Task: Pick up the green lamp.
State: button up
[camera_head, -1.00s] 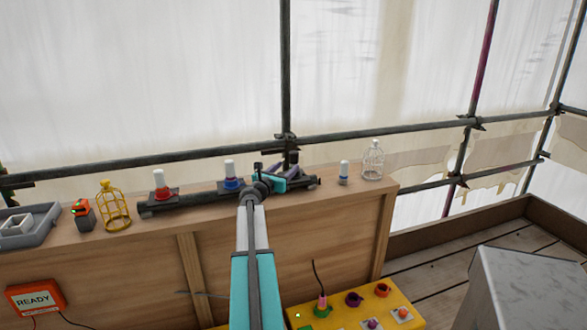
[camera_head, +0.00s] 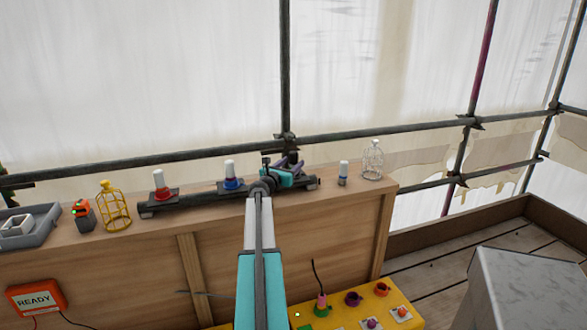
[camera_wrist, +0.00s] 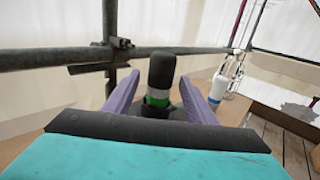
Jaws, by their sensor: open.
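The green lamp (camera_wrist: 159,82), with a black rounded top, a white band and a green band, stands upright between my two purple fingers in the wrist view. Its foot is partly hidden by my gripper's dark front edge. My gripper (camera_wrist: 163,92) is open, with a finger on each side of the lamp and visible gaps between. In the head view my gripper (camera_head: 291,164) is over the right part of a dark rail on the wooden ledge, and it mostly hides the lamp there.
Red (camera_head: 160,187) and blue (camera_head: 231,175) white-topped lamps stand left on the rail. A small white-topped lamp (camera_head: 343,173) and a white wire cage (camera_head: 373,160) stand to the right. A yellow cage (camera_head: 113,207) is far left. Scaffold pipes (camera_head: 400,128) run behind the ledge.

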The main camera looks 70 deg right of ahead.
jog(key=shift+c, duration=0.5)
jog(key=c, duration=1.1)
jog(key=shift+r, duration=0.15)
notch_tip(320, 180, up, 10)
jog(key=shift+f+p, duration=0.1)
jog(key=shift+p, duration=0.2)
